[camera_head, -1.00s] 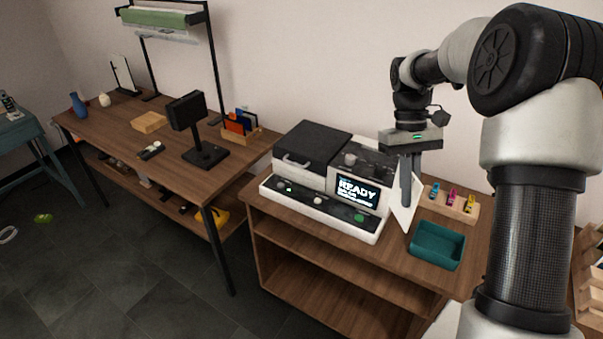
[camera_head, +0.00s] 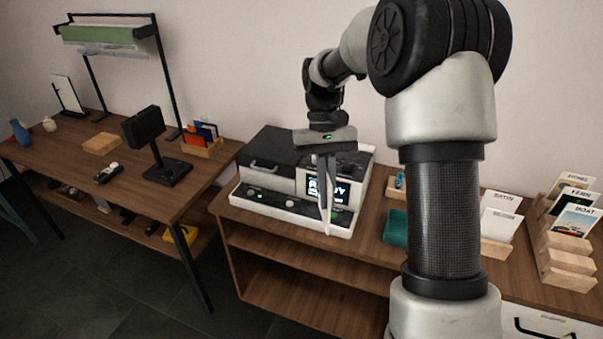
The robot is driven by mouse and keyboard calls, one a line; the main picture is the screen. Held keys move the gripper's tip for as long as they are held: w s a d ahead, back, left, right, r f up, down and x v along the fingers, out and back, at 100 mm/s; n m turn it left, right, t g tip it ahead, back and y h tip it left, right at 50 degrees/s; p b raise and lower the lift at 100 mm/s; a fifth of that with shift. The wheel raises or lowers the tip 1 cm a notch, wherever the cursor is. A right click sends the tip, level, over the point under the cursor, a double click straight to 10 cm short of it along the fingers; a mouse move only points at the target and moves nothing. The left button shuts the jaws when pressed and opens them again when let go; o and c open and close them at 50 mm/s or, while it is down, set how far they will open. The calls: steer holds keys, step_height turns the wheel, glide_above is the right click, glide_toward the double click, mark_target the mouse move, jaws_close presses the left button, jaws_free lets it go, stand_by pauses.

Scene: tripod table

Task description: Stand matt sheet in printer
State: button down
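The printer (camera_head: 281,205), white with a dark lid, stands on the wooden cabinet in the middle. Its lit screen (camera_head: 342,191) is partly covered by my gripper. My gripper (camera_head: 325,203) points down in front of the printer's right part. It appears shut on a thin white sheet (camera_head: 328,217), seen nearly edge-on and upright between the long fingers. No label on this sheet is readable, so I cannot tell that it is the matt one. I cannot tell whether the sheet touches the printer.
A teal bin (camera_head: 395,229) right of the printer is partly hidden by my arm. A satin sheet (camera_head: 505,202) stands in a wooden holder at right, near a rack (camera_head: 566,262) of picture cards. A desk (camera_head: 133,188) with a black stand (camera_head: 152,142) is at left.

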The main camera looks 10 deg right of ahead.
mark_target(327, 231)
stand_by(0.3)
steer(key=x, duration=0.3)
steer(key=w+x, duration=0.1)
steer(key=x, duration=0.5)
steer(key=shift+w+f, duration=0.15)
steer(key=shift+f, duration=0.65)
steer(key=shift+w, duration=0.1)
